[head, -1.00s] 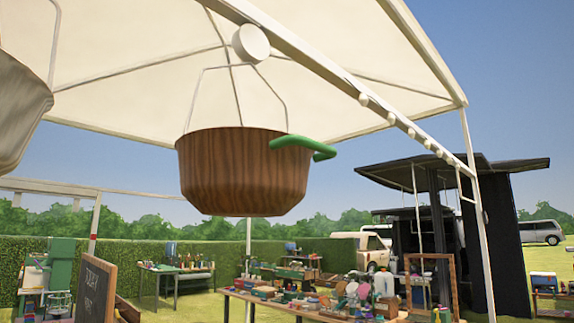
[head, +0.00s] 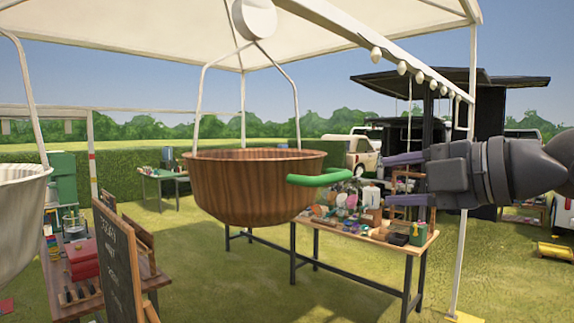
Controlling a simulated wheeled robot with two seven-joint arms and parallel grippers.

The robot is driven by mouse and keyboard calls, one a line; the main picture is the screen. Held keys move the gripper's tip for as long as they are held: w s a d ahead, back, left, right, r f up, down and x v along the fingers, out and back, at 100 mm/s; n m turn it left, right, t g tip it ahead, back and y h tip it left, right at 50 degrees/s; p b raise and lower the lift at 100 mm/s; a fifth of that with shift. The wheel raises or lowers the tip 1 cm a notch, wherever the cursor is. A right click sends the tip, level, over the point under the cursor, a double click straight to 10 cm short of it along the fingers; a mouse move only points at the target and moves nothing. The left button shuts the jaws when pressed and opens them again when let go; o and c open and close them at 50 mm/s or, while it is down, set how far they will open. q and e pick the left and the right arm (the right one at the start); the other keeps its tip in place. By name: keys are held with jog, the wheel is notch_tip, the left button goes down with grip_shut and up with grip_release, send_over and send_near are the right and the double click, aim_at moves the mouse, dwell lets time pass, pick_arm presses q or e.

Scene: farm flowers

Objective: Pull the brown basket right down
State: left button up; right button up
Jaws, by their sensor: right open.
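The brown basket (head: 245,190) is a wood-grained bowl that hangs upright by a thin white wire handle from a white round knob (head: 254,18) on the canopy beam. A green curved handle (head: 322,178) sticks out from its right side. My right gripper (head: 388,180) comes in from the right, level with the green handle. Its two purple fingers are spread apart, one above the other, and point left at the handle. A gap shows between the fingertips and the handle, and nothing is between them. My left gripper is not in view.
A white hanging basket (head: 18,195) is cut off at the left edge. A chalkboard (head: 122,262) stands at lower left. A long table (head: 350,240) with several small goods stands behind the basket. A canopy post (head: 469,240) stands at right, behind my arm.

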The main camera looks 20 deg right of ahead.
aim_at(337, 178)
jog(key=shift+n, duration=0.9)
jog(key=w+a+p, duration=0.1)
jog(key=w, duration=0.1)
jog(key=w+a+p, duration=0.4)
jog(key=shift+w+a, duration=0.15)
jog(key=shift+w, duration=0.2)
jog(key=shift+w+f, duration=0.25)
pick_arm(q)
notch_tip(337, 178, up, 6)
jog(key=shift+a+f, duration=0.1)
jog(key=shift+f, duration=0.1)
pick_arm(e)
grip_shut()
